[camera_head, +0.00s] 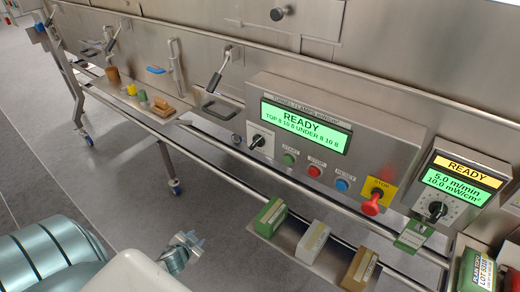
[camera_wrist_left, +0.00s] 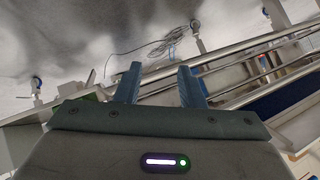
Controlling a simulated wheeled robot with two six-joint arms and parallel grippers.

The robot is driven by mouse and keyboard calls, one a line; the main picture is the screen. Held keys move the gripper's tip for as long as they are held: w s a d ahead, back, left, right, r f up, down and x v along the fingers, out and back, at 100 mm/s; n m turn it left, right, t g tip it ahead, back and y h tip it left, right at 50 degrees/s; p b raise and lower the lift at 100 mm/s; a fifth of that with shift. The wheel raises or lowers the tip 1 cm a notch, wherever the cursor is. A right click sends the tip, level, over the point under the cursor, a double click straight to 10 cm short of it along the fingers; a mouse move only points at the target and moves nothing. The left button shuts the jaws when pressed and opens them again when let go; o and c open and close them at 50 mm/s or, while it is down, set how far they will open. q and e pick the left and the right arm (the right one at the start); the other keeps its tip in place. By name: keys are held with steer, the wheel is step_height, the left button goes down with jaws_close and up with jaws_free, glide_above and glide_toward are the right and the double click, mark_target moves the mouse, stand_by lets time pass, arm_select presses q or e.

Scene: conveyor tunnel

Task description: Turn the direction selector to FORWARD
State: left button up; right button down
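The control panel (camera_head: 350,119) shows a green READY display (camera_head: 305,126) and a black selector knob (camera_head: 258,141) on a pale plate at its left end. A second knob (camera_head: 437,209) sits on the smaller panel at the right, under a 5.0 m/min display. I cannot read the small labels at either knob, so which is the direction selector is not clear. My left gripper (camera_head: 188,245) is below and left of the panel, well apart from both knobs. In the left wrist view its two fingers (camera_wrist_left: 160,84) are apart with nothing between them. My right gripper is not in view.
Green START (camera_head: 289,158), red STOP (camera_head: 314,171) and blue RESET (camera_head: 342,184) buttons sit beside the left knob. A red mushroom stop button (camera_head: 371,207) sticks out right of them. Metal rails (camera_head: 320,209) and several small boxes lie in front of the panel. Grey floor is clear at left.

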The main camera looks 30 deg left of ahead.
arm_select(q)
steer(key=w+d+r+m+t+h, duration=0.1)
steer(key=w+r+t, duration=0.15)
steer(key=r, duration=0.55)
steer(key=w+d+r+m+t, duration=0.1)
steer(key=w+r, duration=0.3)
steer(key=r, duration=0.3)
steer(key=m+t+h, duration=0.3)
steer(key=t+h, duration=0.1)
steer(key=t, duration=0.1)
glide_toward(253, 146)
steer(key=w+p, duration=0.6)
steer(key=shift+w+d+r, duration=0.15)
steer(key=shift+d+r, duration=0.05)
steer(key=shift+w+d, duration=0.1)
steer(key=shift+w, duration=1.05)
jaws_close()
